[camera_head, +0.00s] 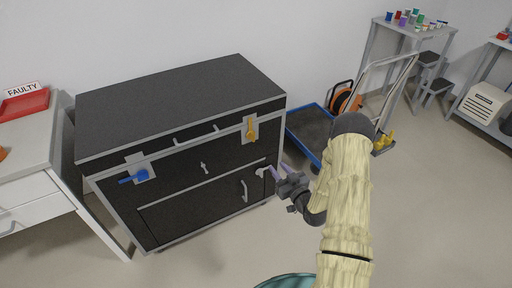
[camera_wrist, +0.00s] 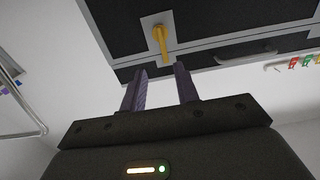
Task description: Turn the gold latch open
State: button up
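The gold latch (camera_head: 251,129) sits on a pale plate at the upper right of the black case's front (camera_head: 205,160). Its lever stands roughly upright, in line with the plate. In the wrist view the gold latch (camera_wrist: 160,42) shows just beyond the fingertips, between their lines. My gripper (camera_head: 279,169) is by the case's right front corner, below and right of the latch in the head view. In the wrist view my gripper (camera_wrist: 158,72) has its two purple fingers apart with nothing between them. It does not appear to touch the latch.
A blue latch (camera_head: 140,176) lies sideways at the case's left front. The case also has grey handles (camera_head: 244,190). A white cabinet with a red tray (camera_head: 24,104) stands at the left. A blue cart (camera_head: 308,135) stands right of the case. The floor in front is clear.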

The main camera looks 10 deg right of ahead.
aim_at(254, 138)
jog(key=shift+w+r, duration=0.1)
jog(key=b+x, duration=0.1)
jog(key=x, duration=1.6)
jog(key=shift+w, duration=0.15)
jog(key=shift+c, duration=0.2)
grip_shut()
